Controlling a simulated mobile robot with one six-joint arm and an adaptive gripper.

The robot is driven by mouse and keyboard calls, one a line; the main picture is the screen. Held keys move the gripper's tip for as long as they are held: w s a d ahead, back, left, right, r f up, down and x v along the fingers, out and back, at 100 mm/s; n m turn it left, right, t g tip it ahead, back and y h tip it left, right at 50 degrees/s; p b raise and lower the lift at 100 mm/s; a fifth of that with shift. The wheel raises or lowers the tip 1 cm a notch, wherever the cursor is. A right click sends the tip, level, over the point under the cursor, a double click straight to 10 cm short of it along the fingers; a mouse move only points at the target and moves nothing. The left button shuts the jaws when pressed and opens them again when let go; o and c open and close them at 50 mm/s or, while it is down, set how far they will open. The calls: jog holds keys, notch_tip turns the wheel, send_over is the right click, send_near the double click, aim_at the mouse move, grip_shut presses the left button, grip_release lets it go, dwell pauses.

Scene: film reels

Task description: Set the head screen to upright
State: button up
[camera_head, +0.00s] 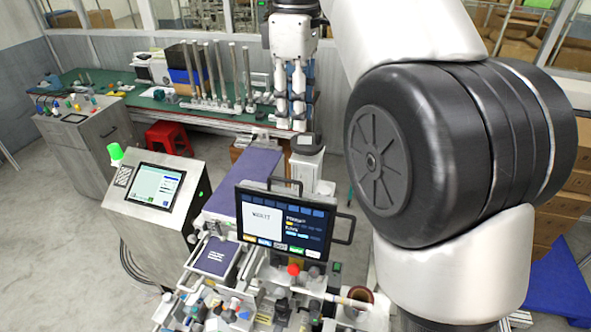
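The head screen (284,223) is a dark-framed panel with a lit blue and white display, standing on the machine in the lower middle. Its face is towards me, and its top edge slopes down to the right in the picture. I cannot tell its exact lean. A black handle (345,228) sticks out from its right side, and a thin black bar shows above its top edge. My gripper (291,126) seems to be the white and black end hanging down at the top middle, apart from the screen. Its fingers are small here, so I cannot tell if they are open.
My arm fills the right side and hides what is behind. A grey console (152,195) with its own tilted screen and green lamp stands left of the machine. A red stool (168,137) and a green-topped bench (140,103) are behind. Below the screen are a red knob (294,269) and several fittings.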

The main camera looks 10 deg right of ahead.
aim_at(296, 182)
notch_tip(296, 182, down, 15)
jog(key=shift+w+d+r+b, duration=0.1)
jog(key=shift+r+b, duration=0.1)
jog(key=shift+b, duration=0.95)
jog(key=shift+c, duration=0.3)
grip_shut()
